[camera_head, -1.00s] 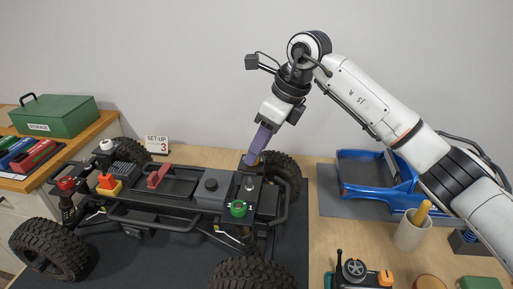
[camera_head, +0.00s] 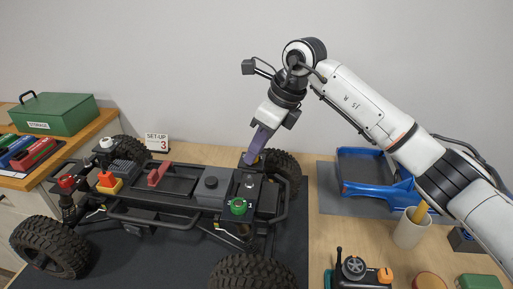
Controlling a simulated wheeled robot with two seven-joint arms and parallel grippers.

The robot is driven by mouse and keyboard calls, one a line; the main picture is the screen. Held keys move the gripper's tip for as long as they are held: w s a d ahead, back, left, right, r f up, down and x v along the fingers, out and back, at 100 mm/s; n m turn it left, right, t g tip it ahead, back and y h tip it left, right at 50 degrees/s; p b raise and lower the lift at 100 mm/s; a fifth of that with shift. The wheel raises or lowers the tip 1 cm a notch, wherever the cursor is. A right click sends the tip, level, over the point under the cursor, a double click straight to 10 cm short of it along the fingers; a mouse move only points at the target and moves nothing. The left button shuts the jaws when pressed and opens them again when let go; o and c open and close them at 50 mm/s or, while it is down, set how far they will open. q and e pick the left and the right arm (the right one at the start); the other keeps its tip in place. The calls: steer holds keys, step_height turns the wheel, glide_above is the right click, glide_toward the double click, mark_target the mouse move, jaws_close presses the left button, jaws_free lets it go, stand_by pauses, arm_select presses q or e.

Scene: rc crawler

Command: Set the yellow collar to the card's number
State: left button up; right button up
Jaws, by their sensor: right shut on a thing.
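The set-up card (camera_head: 157,143) stands at the back of the table and shows the number 3. The crawler chassis (camera_head: 185,185) stands on the dark mat with its wheels on. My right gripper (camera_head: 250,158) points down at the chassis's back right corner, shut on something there. The yellow collar appears only as a small yellowish bit at the fingertips (camera_head: 256,161), mostly hidden by the fingers; its setting cannot be read. Other corners carry a red collar (camera_head: 67,182), a white one (camera_head: 107,144) and a green one (camera_head: 238,207). My left gripper is not in view.
A blue truck body (camera_head: 375,178) lies on a grey mat at the right. A cup with a yellow handle (camera_head: 409,232) and a radio controller (camera_head: 354,270) stand in front of it. A green storage box (camera_head: 55,115) sits on the left bench.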

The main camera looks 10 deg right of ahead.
steer(key=m, duration=0.2)
steer(key=m+t+h+b, duration=0.1)
steer(key=m, duration=0.1)
steer(key=shift+s+a+b, duration=0.15)
steer(key=shift+a+b, duration=0.05)
steer(key=shift+b, duration=0.1)
steer(key=m, duration=0.2)
steer(key=m+h+b, duration=0.1)
steer(key=shift+a+f+m+t, duration=0.1)
steer(key=shift+a+m+t, duration=0.05)
steer(key=shift+m+t, duration=0.2)
steer(key=shift+a+m+h+b, duration=0.15)
steer(key=shift+m+h+b, duration=0.6)
steer(key=shift+m, duration=1.1)
steer(key=shift+s+h+b, duration=0.1)
steer(key=shift+h+b, duration=0.15)
steer(key=shift+b, duration=0.05)
steer(key=shift+m, duration=0.3)
